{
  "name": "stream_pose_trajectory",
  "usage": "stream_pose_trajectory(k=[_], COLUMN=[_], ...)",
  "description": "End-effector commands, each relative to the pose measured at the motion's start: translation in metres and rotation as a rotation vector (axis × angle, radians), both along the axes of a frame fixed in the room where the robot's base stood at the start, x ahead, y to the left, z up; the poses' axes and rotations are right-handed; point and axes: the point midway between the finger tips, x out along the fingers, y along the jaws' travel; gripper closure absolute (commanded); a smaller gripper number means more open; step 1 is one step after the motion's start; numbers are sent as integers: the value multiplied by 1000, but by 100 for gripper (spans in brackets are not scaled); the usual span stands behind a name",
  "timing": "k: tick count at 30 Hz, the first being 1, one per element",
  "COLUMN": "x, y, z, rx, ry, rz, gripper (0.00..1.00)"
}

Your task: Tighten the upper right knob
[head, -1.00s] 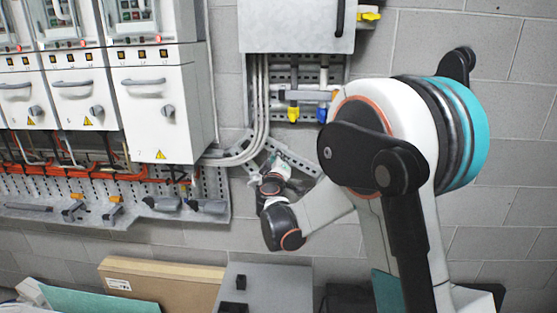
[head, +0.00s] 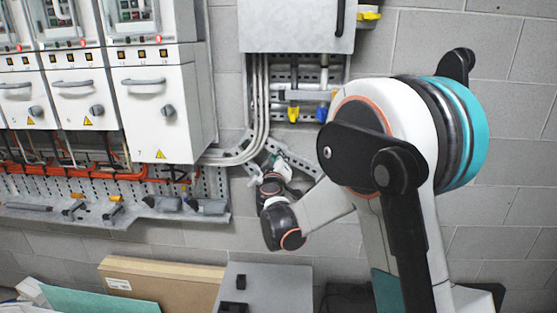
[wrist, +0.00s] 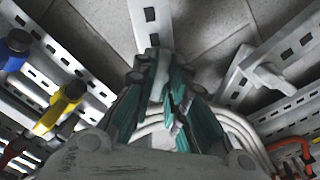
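Dark rotary knobs sit on the white cabinet fronts at the left of the head view. The rightmost one (head: 168,110) is on the nearest cabinet, below a grey handle. A yellow-handled part (head: 293,114) and a blue-handled part (head: 321,114) hang under the grey box. They also show at the left of the wrist view, yellow (wrist: 62,105) and blue (wrist: 14,45). My gripper (head: 281,158) is below them, small and partly hidden by its own wrist. In the wrist view my gripper (wrist: 163,72) has teal fingers with a narrow gap between them, holding nothing visible. Which knob is the upper right one is unclear.
Grey conduits (head: 258,110) bend toward the cabinet between it and my gripper. A grey wall box (head: 297,25) is above. A perforated rail with clamps (head: 60,212) runs below the cabinets. A cardboard box (head: 160,283) and a grey box (head: 262,288) stand below.

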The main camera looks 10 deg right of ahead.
Motion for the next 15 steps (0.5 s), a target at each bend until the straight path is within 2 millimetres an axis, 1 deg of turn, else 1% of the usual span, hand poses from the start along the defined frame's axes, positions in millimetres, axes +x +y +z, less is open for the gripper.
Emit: stream_pose_trajectory(k=[2,11,15], x=[0,0,-8], y=[0,0,3], z=[0,0,0], rx=[-1,-2,-2], ry=[0,1,0], rz=[0,0,1], gripper=[69,69,69])
